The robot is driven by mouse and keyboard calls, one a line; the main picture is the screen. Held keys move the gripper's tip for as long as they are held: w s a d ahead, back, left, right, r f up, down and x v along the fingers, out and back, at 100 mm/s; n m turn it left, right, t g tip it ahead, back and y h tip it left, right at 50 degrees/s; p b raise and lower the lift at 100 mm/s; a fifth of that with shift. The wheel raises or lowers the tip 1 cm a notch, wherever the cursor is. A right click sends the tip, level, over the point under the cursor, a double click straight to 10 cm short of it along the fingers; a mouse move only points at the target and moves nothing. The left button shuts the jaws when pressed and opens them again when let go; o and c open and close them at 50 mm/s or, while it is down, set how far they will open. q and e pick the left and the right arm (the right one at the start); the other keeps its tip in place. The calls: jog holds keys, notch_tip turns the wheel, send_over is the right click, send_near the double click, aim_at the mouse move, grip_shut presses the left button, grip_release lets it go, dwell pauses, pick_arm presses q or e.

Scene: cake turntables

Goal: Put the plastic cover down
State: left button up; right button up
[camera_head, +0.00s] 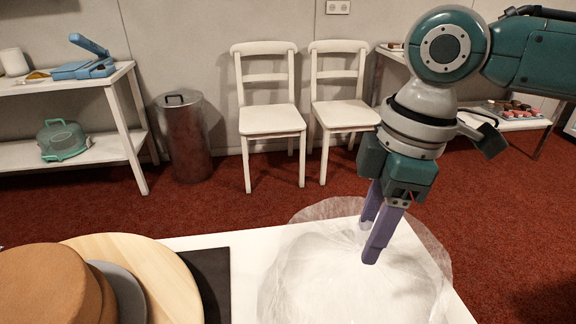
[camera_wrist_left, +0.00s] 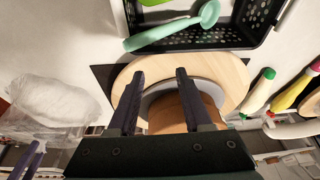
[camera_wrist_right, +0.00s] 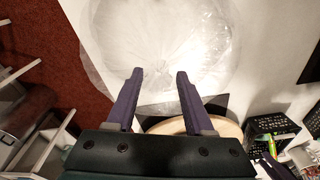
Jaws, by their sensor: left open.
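The clear, crinkled plastic cover (camera_head: 310,280) rests on the white table, right of the cake. It also shows in the left wrist view (camera_wrist_left: 50,100) and the right wrist view (camera_wrist_right: 160,38). My right gripper (camera_head: 366,244) points down at the cover's far right part. Its fingers (camera_wrist_right: 160,74) are apart with no film clearly gripped between them; whether a tip touches the film I cannot tell. A brown cake (camera_head: 45,285) stands on a grey plate on a round wooden turntable (camera_head: 165,275). My left gripper (camera_wrist_left: 159,74) is open and empty above the cake, outside the head view.
A black mat (camera_head: 213,280) lies under the turntable. A black crate (camera_wrist_left: 235,36) with a mint green utensil (camera_wrist_left: 175,32) stands beside it. Colored-handled tools (camera_wrist_left: 260,90) lie near the turntable. Beyond the table are two white chairs (camera_head: 270,120), a bin (camera_head: 184,135) and side shelves.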

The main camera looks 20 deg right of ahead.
jog(key=shift+o, duration=0.2)
jog(key=shift+r, duration=0.2)
notch_tip(320, 180, up, 12)
jog(key=d+f+p, duration=0.1)
jog(key=p, duration=0.1)
jog(key=s+a+f+m+t+y, duration=0.2)
jog(key=s+a+f+m, duration=0.1)
jog(key=s+a+f, duration=0.65)
jog(key=s+d+m+h, duration=0.3)
jog(key=s+d+m, duration=0.2)
jog(key=s+m, duration=0.1)
jog(key=shift+s+f+m+t, duration=0.2)
jog(key=shift+m+t, duration=0.2)
